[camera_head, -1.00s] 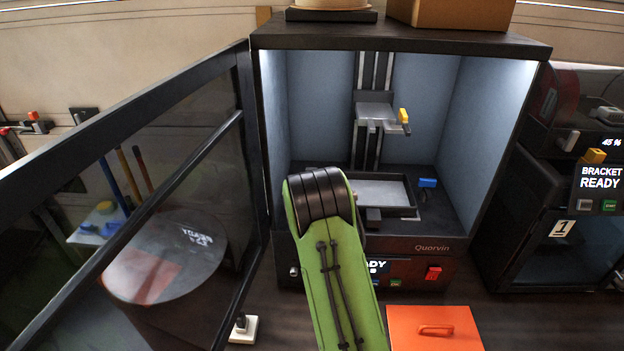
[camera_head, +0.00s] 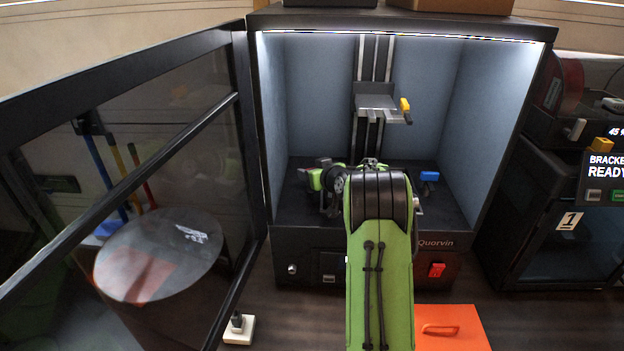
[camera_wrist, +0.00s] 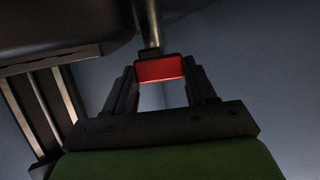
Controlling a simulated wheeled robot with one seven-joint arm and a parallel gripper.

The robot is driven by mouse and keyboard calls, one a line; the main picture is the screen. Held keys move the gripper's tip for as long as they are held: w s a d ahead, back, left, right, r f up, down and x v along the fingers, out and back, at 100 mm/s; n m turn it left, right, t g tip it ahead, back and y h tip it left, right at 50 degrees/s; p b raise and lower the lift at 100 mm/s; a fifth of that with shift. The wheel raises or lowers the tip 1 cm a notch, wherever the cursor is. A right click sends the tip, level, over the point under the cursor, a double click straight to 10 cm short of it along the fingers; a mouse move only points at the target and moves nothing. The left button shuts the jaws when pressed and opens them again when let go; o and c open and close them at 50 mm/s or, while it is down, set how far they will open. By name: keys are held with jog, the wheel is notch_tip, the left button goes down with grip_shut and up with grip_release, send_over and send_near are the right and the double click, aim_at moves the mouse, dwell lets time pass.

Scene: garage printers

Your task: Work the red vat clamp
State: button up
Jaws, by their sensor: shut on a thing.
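The red vat clamp (camera_wrist: 160,69) shows in the wrist view as a red block on a metal rod. My gripper (camera_wrist: 160,78) has one finger on each side of it and is shut on it. In the head view my arm reaches into the open printer chamber (camera_head: 308,110), and my gripper (camera_head: 312,179) is at the chamber's left side, low down. The red clamp cannot be made out there. The blue clamp (camera_head: 429,177) stands on the right of the chamber floor. My arm covers most of the vat area.
The build platform (camera_head: 376,101) with a yellow knob (camera_head: 405,104) hangs above my arm. The glass door (camera_head: 215,150) stands open at left. An orange lid (camera_head: 455,335) lies in front at right. A second printer (camera_head: 560,220) stands at right.

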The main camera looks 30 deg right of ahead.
jog(key=shift+d+n+y+p, duration=0.15)
jog(key=shift+n+y+p, duration=0.1)
jog(key=shift+n+y, duration=0.65)
jog(key=shift+d+n+y+p, duration=0.1)
jog(key=shift+n+y+p, duration=0.1)
jog(key=shift+n+y, duration=0.65)
jog(key=shift+y, duration=0.35)
jog(key=o, duration=1)
jog(key=shift+o, duration=0.2)
jog(key=b+v, duration=0.1)
jog(key=v, duration=1.4)
jog(key=shift+s+r, duration=0.2)
jog(key=shift+s, duration=0.05)
